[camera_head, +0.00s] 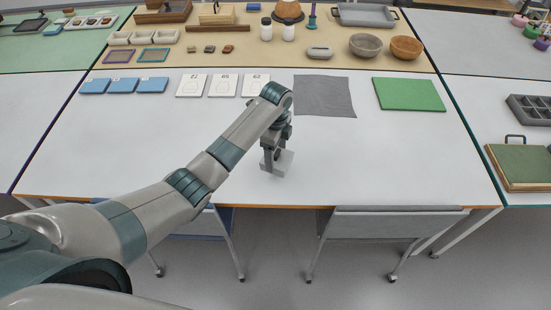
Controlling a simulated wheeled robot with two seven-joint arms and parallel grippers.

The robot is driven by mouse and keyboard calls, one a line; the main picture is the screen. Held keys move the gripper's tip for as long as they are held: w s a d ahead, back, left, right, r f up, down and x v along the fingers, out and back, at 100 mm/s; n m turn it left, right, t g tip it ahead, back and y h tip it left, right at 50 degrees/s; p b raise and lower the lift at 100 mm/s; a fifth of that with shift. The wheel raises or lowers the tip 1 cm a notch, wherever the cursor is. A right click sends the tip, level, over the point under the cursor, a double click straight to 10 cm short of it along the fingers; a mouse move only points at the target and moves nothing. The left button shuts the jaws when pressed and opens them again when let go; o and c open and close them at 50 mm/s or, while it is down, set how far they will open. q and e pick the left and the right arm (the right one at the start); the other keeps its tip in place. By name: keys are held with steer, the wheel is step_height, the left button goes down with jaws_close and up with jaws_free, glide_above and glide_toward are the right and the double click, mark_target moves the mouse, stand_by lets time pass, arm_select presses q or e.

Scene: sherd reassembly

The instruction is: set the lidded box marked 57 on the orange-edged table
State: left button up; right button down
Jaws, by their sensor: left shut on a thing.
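The orange-edged table (400,160) is the white-topped one in front of me, with its orange edge along the near side. My left gripper (274,158) is over the middle of the table, pointing down and shut on a small pale box (283,165). The box is at or just above the tabletop; I cannot tell whether it touches. Its marking cannot be read, and the gripper hides part of its top. My right gripper is not in view.
Three blue flat pieces (122,86), three white numbered cards (223,86), a grey cloth (324,96) and a green mat (409,94) lie along the table's back. Two chairs stand at the front. The table's right and front areas are clear.

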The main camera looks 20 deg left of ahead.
mark_target(276, 160)
arm_select(q)
steer(key=shift+a+f, duration=0.1)
steer(key=shift+f, duration=0.05)
step_height(276, 160, down, 3)
steer(key=shift+f+p, duration=0.2)
steer(key=shift+p, duration=0.45)
steer(key=shift+f, duration=0.2)
steer(key=shift+f, duration=0.1)
steer(key=o, duration=1.1)
steer(key=shift+r, duration=0.2)
step_height(276, 160, up, 12)
steer(key=shift+f+b, duration=0.1)
steer(key=shift+b, duration=1.05)
